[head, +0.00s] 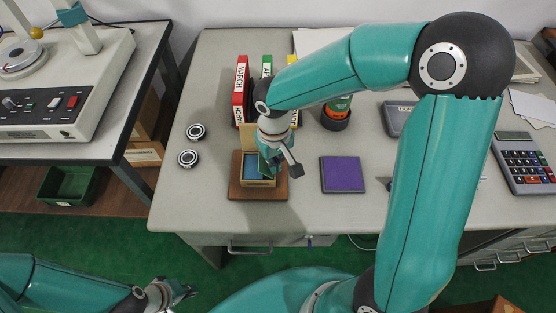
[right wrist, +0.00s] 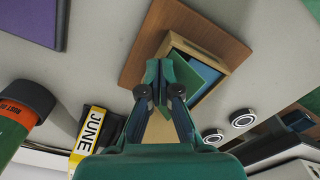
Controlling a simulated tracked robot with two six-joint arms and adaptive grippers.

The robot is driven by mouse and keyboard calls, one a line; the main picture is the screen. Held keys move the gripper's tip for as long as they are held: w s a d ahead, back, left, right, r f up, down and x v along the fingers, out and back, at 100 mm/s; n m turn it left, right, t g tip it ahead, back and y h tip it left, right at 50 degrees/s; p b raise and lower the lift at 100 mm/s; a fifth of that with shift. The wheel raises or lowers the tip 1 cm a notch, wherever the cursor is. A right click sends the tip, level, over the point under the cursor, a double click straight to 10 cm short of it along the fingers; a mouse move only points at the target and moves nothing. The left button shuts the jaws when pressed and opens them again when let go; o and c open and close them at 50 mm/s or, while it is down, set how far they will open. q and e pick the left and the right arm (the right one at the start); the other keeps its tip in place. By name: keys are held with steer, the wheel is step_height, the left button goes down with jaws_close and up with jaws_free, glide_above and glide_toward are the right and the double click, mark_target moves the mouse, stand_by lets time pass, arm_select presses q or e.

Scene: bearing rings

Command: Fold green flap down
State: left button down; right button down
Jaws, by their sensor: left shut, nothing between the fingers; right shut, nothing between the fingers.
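A small tan box (head: 246,168) with a blue inside sits on a brown board (head: 236,190). In the right wrist view the green flap (right wrist: 194,74) slants over part of the box's blue inside (right wrist: 208,66). A tan flap (right wrist: 160,132) shows at one side, partly hidden by my gripper. My right gripper (head: 284,168) is shut and empty at the box, partly covering it. In the right wrist view its fingertips (right wrist: 159,72) are beside the green flap; I cannot tell whether they touch it. My left gripper (head: 188,292) is shut and empty, low over the floor, away from the table.
Two bearing rings (head: 188,158) lie left of the board. A purple pad (head: 343,174) lies to its right. Upright binders (head: 240,92) and an orange-green can (head: 337,113) stand behind. A calculator (head: 524,165) is at far right. The table's front left is clear.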

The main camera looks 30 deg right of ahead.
mark_target(260, 165)
steer(key=shift+w+a, duration=0.45)
steer(key=shift+a, duration=0.3)
steer(key=shift+w+a, duration=0.45)
steer(key=shift+a, duration=0.25)
steer(key=shift+f+b, duration=0.25)
steer(key=shift+b, duration=0.05)
steer(key=shift+r, duration=0.15)
steer(key=shift+r+p, duration=2.95)
steer(key=shift+r, duration=1)
